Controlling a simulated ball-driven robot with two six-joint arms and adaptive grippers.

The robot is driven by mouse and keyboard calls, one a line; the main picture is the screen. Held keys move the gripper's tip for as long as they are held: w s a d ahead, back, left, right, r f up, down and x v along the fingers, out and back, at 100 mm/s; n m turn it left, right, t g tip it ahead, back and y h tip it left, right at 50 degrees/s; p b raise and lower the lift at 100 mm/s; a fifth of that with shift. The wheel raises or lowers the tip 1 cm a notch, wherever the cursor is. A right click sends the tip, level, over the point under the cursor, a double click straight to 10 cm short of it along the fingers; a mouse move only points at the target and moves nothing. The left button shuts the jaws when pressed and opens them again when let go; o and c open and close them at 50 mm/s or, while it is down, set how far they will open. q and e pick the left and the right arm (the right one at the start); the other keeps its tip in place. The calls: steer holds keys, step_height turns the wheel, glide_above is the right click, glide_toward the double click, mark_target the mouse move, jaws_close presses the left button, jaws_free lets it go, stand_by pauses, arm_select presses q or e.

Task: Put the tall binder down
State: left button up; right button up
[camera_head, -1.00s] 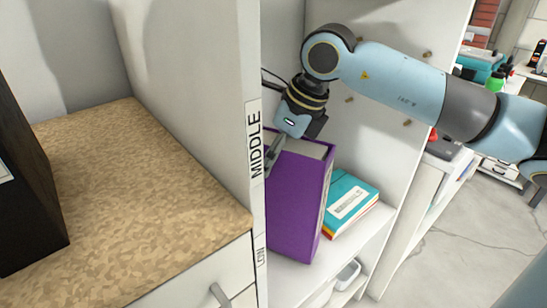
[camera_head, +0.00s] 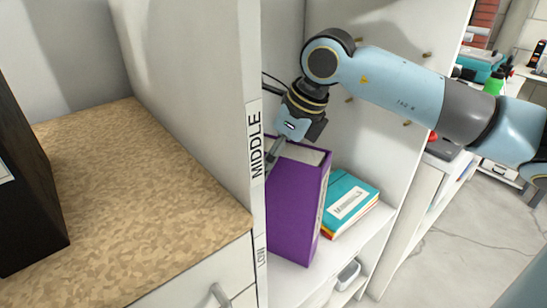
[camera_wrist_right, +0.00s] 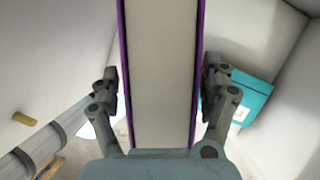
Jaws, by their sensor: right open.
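The tall purple binder (camera_head: 297,205) stands upright on the white shelf (camera_head: 350,238), just right of the panel marked MIDDLE. My right gripper (camera_head: 275,152) is at the binder's top, reaching down from above. In the right wrist view, the binder (camera_wrist_right: 160,70) shows its pale top between purple covers, and the fingers of my right gripper (camera_wrist_right: 162,100) stand open on either side of it. A narrow gap shows at each finger. My left gripper is not in view.
Teal books (camera_head: 349,197) lie stacked right of the binder; one teal cover also shows in the right wrist view (camera_wrist_right: 250,98). The MIDDLE panel (camera_head: 254,150) is close on the left. A dark box (camera_head: 28,190) stands on the speckled brown surface (camera_head: 140,190).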

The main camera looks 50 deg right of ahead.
mark_target(288, 149)
steer(key=p+v, duration=0.1)
steer(key=v, duration=0.5)
steer(key=shift+s+r+p, duration=0.15)
steer(key=shift+r+p, duration=0.1)
steer(key=shift+p, duration=0.1)
